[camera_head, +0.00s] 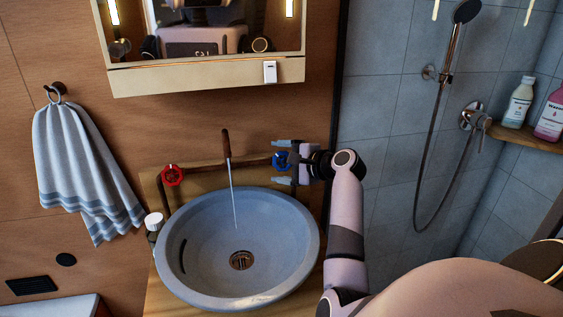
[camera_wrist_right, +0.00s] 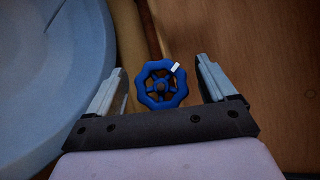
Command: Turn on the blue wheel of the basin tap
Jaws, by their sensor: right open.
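The blue wheel (camera_head: 281,161) of the basin tap is on the right of the tap, above the basin's back right rim. My right gripper (camera_head: 276,161) is open around it, one finger above and one below in the head view. In the right wrist view, the blue wheel (camera_wrist_right: 160,86) lies between the two open fingers, with a visible gap on each side. A white mark shows on its rim. A thin pale stream runs from the brown spout (camera_head: 227,144) into the basin (camera_head: 205,215). My left gripper is not in view.
A red wheel (camera_head: 173,175) is on the left of the tap. A small bottle (camera_head: 154,222) stands left of the basin. A mirror cabinet (camera_head: 205,76) hangs above, a towel (camera_head: 80,165) to the left. A shower hose (camera_head: 430,165) hangs on the tiled wall at right.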

